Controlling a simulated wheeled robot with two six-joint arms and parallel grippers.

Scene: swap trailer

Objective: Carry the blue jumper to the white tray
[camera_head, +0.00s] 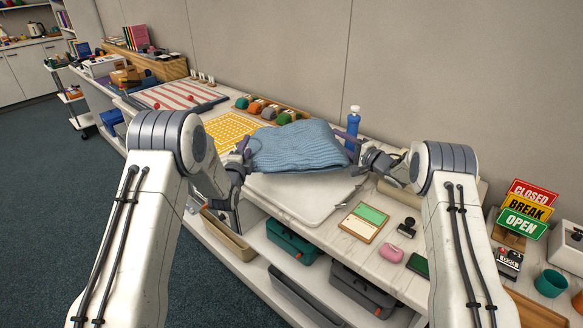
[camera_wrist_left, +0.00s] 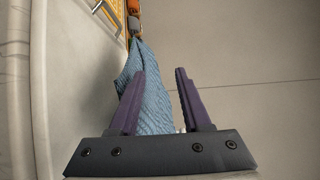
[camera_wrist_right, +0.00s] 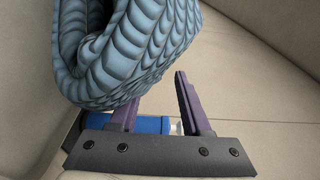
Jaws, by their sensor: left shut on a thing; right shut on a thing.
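The blue knitted jumper (camera_head: 298,148) is folded into a thick pad and spans between my two grippers, over the back part of the white tray (camera_head: 310,200). Whether its underside touches the tray is hard to tell. My left gripper (camera_head: 246,150) is shut on the jumper's left edge; ribbed cloth (camera_wrist_left: 152,100) shows by its purple fingers in the left wrist view. My right gripper (camera_head: 356,148) is shut on the right edge; the jumper's rounded fold (camera_wrist_right: 125,50) fills the upper left of the right wrist view. The tray's front part is bare.
A blue bottle (camera_head: 353,121) stands close behind my right gripper. A yellow grid board (camera_head: 228,130) lies left of the jumper. A green-and-tan board (camera_head: 364,222), a black stamp (camera_head: 407,227) and a pink item (camera_head: 391,252) lie right of the tray. A wall rises behind.

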